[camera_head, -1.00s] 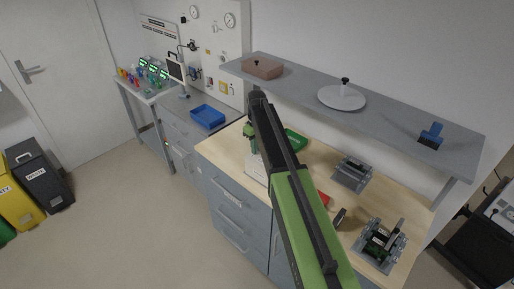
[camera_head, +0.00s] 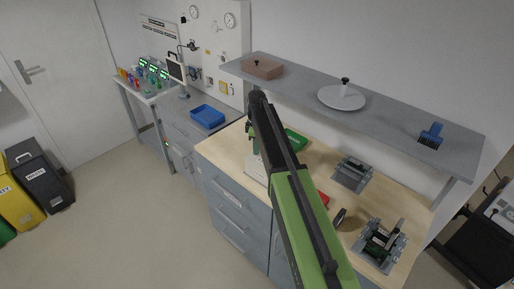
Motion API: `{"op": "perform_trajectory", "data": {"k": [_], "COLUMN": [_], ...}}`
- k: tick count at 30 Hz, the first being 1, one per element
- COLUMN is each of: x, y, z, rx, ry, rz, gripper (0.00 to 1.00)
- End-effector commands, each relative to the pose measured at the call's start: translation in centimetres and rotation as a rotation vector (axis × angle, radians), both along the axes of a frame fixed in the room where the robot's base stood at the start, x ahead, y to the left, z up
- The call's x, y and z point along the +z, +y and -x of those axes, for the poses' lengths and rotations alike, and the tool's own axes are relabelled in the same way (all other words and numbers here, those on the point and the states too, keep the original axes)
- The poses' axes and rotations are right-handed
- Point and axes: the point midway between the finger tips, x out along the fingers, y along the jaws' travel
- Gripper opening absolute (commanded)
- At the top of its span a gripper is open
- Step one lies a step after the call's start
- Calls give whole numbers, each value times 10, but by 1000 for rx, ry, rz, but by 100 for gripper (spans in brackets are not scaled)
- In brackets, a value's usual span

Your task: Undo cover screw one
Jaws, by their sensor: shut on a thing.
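My arm reaches from the bottom of the head view up to the workbench, and its end points down at the bench's left part. My gripper (camera_head: 251,139) is small and partly hidden behind my own arm. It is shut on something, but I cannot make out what. Below it is a white unit (camera_head: 254,168), largely covered by my arm. Cover screw one cannot be made out at this size, and neither can the contact between gripper and unit.
The wooden bench (camera_head: 222,152) also bears a green tray (camera_head: 296,139), a grey fixture (camera_head: 353,172), a dark round part (camera_head: 340,217) and a second fixture (camera_head: 381,244). A grey shelf (camera_head: 300,86) hangs above. A blue tray (camera_head: 207,116) stands left.

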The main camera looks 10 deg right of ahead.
Motion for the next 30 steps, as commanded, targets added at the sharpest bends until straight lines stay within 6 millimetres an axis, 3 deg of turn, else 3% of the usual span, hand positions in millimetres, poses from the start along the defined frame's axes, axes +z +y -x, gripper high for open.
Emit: {"op": "perform_trajectory", "data": {"k": [14,15,20,30], "x": [0,0,0,2], "y": [-1,-1,-1,-1], "z": [0,0,0,0], "rx": [16,16,15,15], "ry": [-1,-1,-1,0], "rz": [0,0,0,0], "gripper": [0,19,40,40]}}
